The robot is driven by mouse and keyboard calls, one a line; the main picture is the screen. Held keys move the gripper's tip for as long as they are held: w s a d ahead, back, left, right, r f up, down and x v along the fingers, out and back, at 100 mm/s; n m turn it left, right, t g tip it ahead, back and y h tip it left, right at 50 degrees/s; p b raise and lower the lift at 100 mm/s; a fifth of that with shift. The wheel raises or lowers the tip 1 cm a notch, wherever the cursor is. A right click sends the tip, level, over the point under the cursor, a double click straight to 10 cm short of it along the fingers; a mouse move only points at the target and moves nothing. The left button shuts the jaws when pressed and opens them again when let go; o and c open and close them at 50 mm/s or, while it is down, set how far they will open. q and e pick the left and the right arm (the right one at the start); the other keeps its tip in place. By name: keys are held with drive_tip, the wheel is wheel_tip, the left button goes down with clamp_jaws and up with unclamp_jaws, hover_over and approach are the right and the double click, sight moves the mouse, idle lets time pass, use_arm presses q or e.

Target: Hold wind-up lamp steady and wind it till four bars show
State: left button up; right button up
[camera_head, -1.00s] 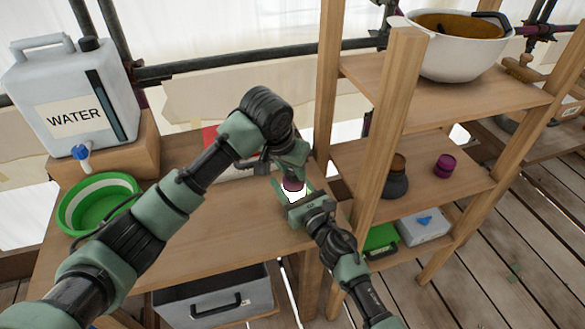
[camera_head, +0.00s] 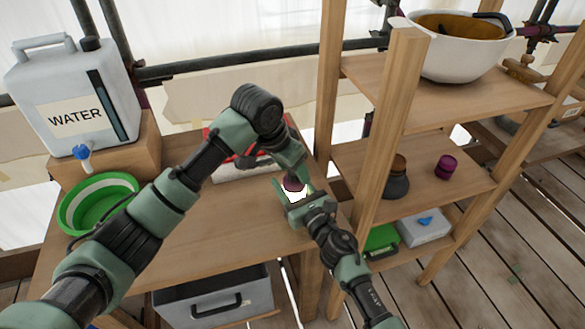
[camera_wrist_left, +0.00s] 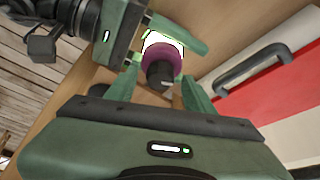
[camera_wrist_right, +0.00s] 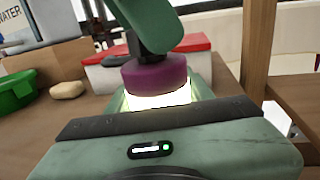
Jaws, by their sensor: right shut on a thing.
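The wind-up lamp (camera_head: 294,190) has a glowing white body and a purple cap, and stands upright over the wooden table. A black knob (camera_wrist_left: 160,75) sits on its cap. My right gripper (camera_head: 302,200) is shut on the lamp's glowing body, below the cap (camera_wrist_right: 155,75). My left gripper (camera_wrist_left: 160,92) comes down from above with its fingers apart on either side of the knob, and gaps show between. No charge bars can be made out on the lamp; its lower part is hidden by my right gripper.
A red and white case (camera_head: 232,165) lies behind the lamp. A water container (camera_head: 75,95) and green basin (camera_head: 98,205) are at the left. A wooden shelf post (camera_head: 383,130) stands close on the right. The table's front middle (camera_head: 200,250) is clear.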

drive_tip(key=shift+f, duration=0.1)
use_arm(q)
drive_tip(key=v, duration=1.2)
idle(0.5)
drive_tip(key=shift+w, duration=0.1)
use_arm(e)
drive_tip(key=o, duration=1.6)
drive_tip(key=shift+s, duration=0.1)
drive_tip(key=v, duration=1.2)
